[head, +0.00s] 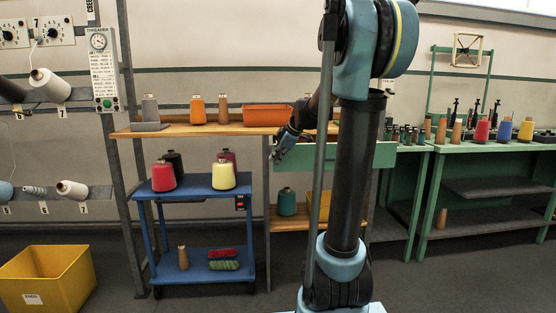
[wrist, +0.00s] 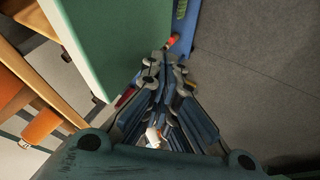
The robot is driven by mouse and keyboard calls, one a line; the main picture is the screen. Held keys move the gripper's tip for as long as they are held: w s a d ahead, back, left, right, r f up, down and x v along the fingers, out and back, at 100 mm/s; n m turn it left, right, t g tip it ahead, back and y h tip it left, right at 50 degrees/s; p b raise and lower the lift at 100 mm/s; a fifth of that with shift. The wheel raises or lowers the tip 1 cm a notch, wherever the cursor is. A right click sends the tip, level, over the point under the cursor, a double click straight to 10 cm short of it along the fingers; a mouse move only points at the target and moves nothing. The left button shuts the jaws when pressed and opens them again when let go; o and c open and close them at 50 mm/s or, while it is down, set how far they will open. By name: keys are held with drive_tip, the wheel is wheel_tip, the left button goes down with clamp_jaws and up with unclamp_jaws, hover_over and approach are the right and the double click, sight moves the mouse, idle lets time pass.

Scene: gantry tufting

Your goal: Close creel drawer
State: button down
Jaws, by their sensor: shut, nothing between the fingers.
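The creel drawer (head: 372,155) shows a green front under the wooden bench top in the head view, partly behind my arm. In the wrist view its green panel (wrist: 112,38) fills the upper left, close to the fingers. How far it stands out is hard to tell. My gripper (head: 281,157) is at the left end of the drawer front in the head view, pointing down. In the wrist view my gripper (wrist: 164,58) has its fingers together and empty, beside the green panel; whether they touch it is unclear.
A blue trolley (head: 199,186) with yarn cones stands left of the drawer. An orange bin (head: 268,116) and several cones stand on the wooden bench (head: 180,132). A green table (head: 490,147) is at right, a yellow crate (head: 48,278) at lower left.

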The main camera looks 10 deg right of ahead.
drive_tip(key=shift+w, duration=0.4)
drive_tip(key=w, duration=1.9)
drive_tip(key=shift+w, duration=0.15)
drive_tip(key=shift+r, duration=0.1)
